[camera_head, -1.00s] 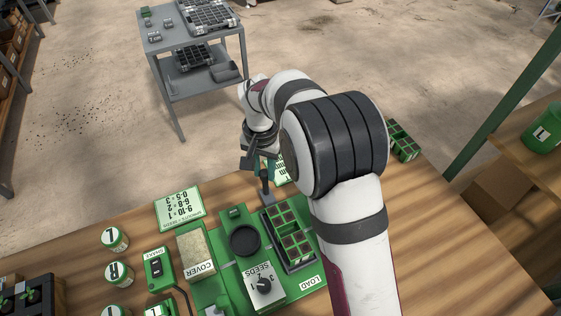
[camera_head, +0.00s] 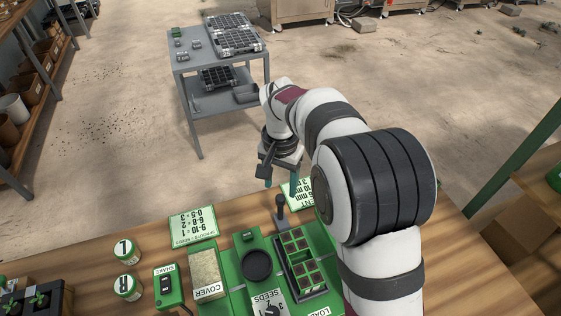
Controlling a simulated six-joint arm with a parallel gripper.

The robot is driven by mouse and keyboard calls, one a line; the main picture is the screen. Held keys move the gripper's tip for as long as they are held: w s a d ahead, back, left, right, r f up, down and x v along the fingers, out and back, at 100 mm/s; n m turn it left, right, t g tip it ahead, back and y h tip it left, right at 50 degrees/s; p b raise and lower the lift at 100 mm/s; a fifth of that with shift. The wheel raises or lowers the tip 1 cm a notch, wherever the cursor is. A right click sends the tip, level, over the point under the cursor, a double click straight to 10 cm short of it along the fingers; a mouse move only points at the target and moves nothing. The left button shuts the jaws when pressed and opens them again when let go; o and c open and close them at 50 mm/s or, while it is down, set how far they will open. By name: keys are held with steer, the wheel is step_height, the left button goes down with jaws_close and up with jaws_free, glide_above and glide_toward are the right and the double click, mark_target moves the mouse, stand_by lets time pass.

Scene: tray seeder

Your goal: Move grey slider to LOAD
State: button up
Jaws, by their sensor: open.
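The grey slider (camera_head: 281,214) is an upright grey handle at the far end of the tray slot on the green seeder (camera_head: 231,276). A dark tray (camera_head: 322,277) with several brown-filled cells lies on the near side of the handle. The LOAD label (camera_head: 322,312) is at the near end, cut by the picture's bottom edge. My gripper (camera_head: 281,187) is open, fingers pointing down, over the far side of the table near the handle's top. It looks empty. I cannot tell how much height separates the fingertips from the handle.
A sign (camera_head: 193,226) and lidded jars (camera_head: 126,252) are further left. My arm hides the table on the right.

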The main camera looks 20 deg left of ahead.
step_height(320, 180, up, 11)
steer(key=shift+r, duration=0.1)
stand_by(0.3)
steer(key=s+d+r+m+y, duration=0.1)
steer(key=s+d+m, duration=0.1)
steer(key=s+d, duration=0.6)
steer(key=s+d+r+m, duration=0.15)
steer(key=s+d, duration=0.25)
steer(key=d, duration=0.9)
steer(key=s+d+f+m, duration=0.1)
steer(key=s+d+f, duration=0.1)
steer(key=s, duration=0.3)
steer(key=s+d+f+m, duration=0.1)
steer(key=s+d+f, duration=0.1)
steer(key=s+f, duration=0.2)
steer(key=shift+s+f+y, duration=0.2)
steer(key=shift+s+y, duration=0.2)
steer(key=shift+s, duration=0.55)
steer(key=shift+d, duration=0.1)
